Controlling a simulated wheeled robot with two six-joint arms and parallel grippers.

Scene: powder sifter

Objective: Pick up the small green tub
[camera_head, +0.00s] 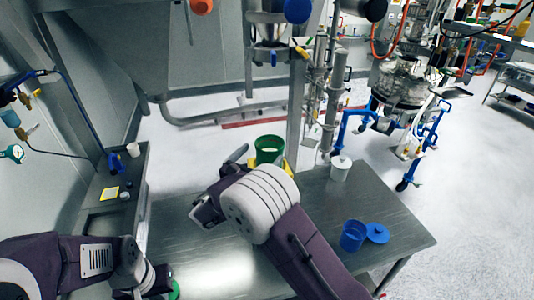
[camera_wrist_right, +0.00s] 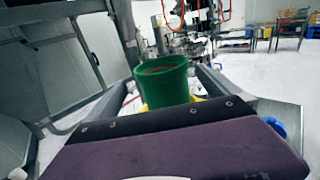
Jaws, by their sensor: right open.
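A blue tub (camera_head: 353,236) and a blue lid (camera_head: 377,233) are at the table's right. A white container (camera_head: 340,168) stands near the back edge. Something yellow (camera_head: 254,165) is by the green tub. Bare steel table (camera_head: 205,250) lies left of my right arm.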

